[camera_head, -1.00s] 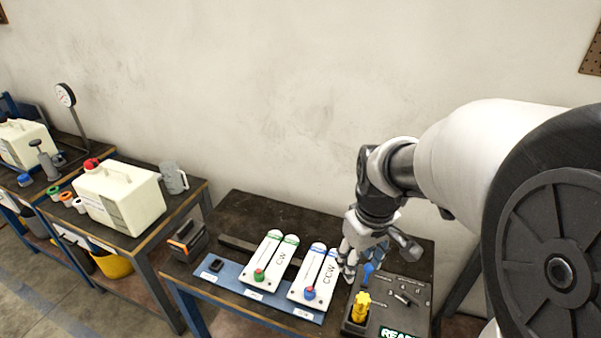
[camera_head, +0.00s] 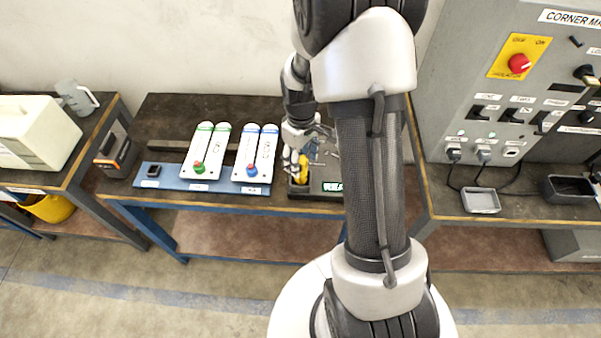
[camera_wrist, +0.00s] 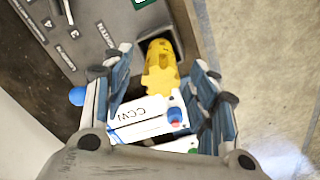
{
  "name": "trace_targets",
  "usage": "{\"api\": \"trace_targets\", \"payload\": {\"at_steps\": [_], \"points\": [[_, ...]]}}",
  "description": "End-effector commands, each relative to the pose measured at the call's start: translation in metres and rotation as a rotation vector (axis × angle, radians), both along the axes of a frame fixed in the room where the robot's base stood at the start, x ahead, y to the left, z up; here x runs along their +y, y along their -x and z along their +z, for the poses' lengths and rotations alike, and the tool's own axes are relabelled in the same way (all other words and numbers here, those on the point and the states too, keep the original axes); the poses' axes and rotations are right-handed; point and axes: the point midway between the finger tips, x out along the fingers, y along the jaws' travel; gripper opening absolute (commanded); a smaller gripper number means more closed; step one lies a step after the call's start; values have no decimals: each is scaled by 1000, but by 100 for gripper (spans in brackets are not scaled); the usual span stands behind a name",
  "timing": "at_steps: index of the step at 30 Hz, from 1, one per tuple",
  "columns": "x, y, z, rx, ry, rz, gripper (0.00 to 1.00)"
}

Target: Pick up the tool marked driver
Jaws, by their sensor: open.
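A yellow tool (camera_head: 304,171) stands upright in a dark tool tray on the middle bench; it also shows in the wrist view (camera_wrist: 160,68). No label reading "driver" is legible, so I cannot tell for sure that this is the driver. My gripper (camera_head: 293,160) is down at the yellow tool. In the wrist view my gripper (camera_wrist: 161,62) is open, with one finger on each side of the yellow tool and visible gaps between. A blue-ended tool (camera_wrist: 77,96) lies just outside the left finger. My arm hides part of the tray in the head view.
A grey control cabinet (camera_head: 462,80) stands at right.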

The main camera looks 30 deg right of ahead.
Motion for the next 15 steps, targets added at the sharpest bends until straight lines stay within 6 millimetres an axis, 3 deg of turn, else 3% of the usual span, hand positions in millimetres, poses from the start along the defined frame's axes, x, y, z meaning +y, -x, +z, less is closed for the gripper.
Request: {"api": "trace_targets", "payload": {"at_steps": [8,15], "points": [[0,0,-18,0,0,0,54],[2,0,-53,2,0,0,54]]}}
